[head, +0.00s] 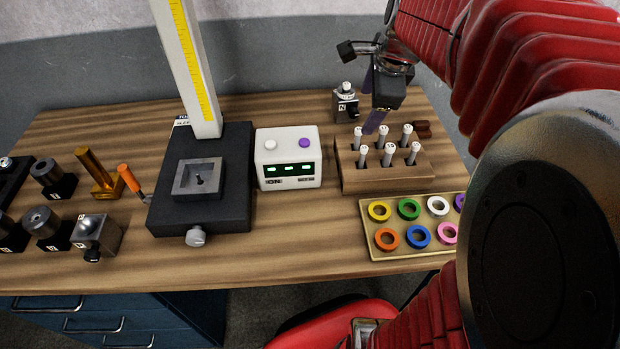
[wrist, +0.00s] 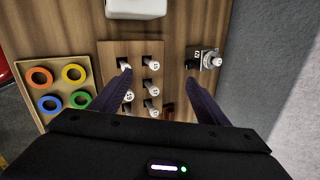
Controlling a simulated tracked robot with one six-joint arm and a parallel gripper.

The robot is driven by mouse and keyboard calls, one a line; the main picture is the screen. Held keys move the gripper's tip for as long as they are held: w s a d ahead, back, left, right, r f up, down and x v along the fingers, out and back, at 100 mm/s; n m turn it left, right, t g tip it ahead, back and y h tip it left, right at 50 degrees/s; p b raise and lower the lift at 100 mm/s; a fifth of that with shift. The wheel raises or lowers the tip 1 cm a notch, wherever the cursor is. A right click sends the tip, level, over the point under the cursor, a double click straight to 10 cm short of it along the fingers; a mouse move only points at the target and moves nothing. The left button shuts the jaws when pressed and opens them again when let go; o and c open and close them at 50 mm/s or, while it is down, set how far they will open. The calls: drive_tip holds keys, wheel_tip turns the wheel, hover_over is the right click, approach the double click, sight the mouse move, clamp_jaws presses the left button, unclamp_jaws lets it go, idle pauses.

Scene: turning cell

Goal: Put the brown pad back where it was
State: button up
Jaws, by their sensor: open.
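A small dark red-brown piece, which looks like the brown pad (head: 423,129), lies on the table just behind the right end of the wooden rack (head: 390,184). In the wrist view a dark reddish bit (wrist: 168,111) shows beside the rack, partly hidden by my gripper. My gripper (head: 374,104) is above the back of the rack, with its purple fingers pointing down. In the wrist view the fingers (wrist: 158,78) are wide apart with nothing held between them. The pad is outside the fingertips, nearer to the gripper body in that view.
The rack holds several white-topped pegs standing upright. A tray (head: 364,248) of coloured rings lies in front of it. A small block marked N (head: 346,106) stands behind the rack. A white box (head: 287,174) and a black gauge stand (head: 231,205) are to the left.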

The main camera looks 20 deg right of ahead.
drive_tip(key=s+a+f+n, duration=0.1)
drive_tip(key=s+a+n, duration=0.6)
drive_tip(key=a+n, duration=0.2)
drive_tip(key=s+a+f+n+y, duration=0.1)
drive_tip(key=s+a+n, duration=0.6)
drive_tip(key=n, duration=0.6)
drive_tip(key=a, duration=0.2)
drive_tip(key=shift+s+a+f+n+t, duration=0.3)
drive_tip(key=shift+s+a+n+t, duration=0.1)
